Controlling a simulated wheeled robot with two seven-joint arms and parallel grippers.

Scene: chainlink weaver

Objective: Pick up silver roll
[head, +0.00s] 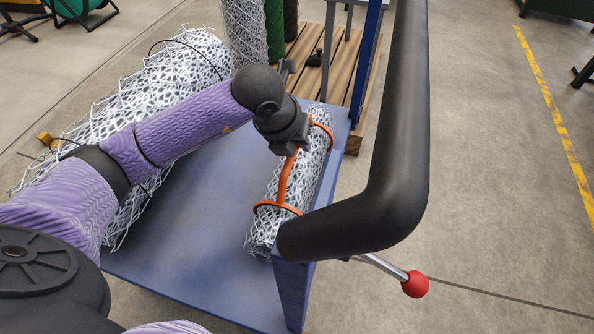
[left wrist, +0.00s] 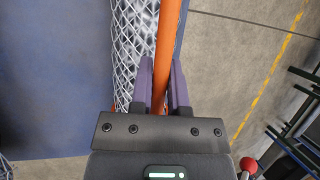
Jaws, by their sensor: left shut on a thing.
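A small silver mesh roll (head: 262,225) lies along the right side of a blue platform (head: 190,240). It has orange bands and an orange carrying bar (head: 284,180) along its top. In the left wrist view the silver roll (left wrist: 128,45) runs up the picture beside the orange bar (left wrist: 167,35). My left gripper (head: 296,148) is above the far part of the roll. Its fingers (left wrist: 161,82) are on both sides of the orange bar and shut on it. The roll appears to rest on the platform. My right gripper is not in view.
A larger silver mesh roll (head: 145,90) with black bands lies left of the platform's bare middle. A thick black bent tube (head: 398,130) rises close on the right, near a lever with a red knob (head: 415,284). A wooden pallet (head: 335,70) with upright rolls stands behind.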

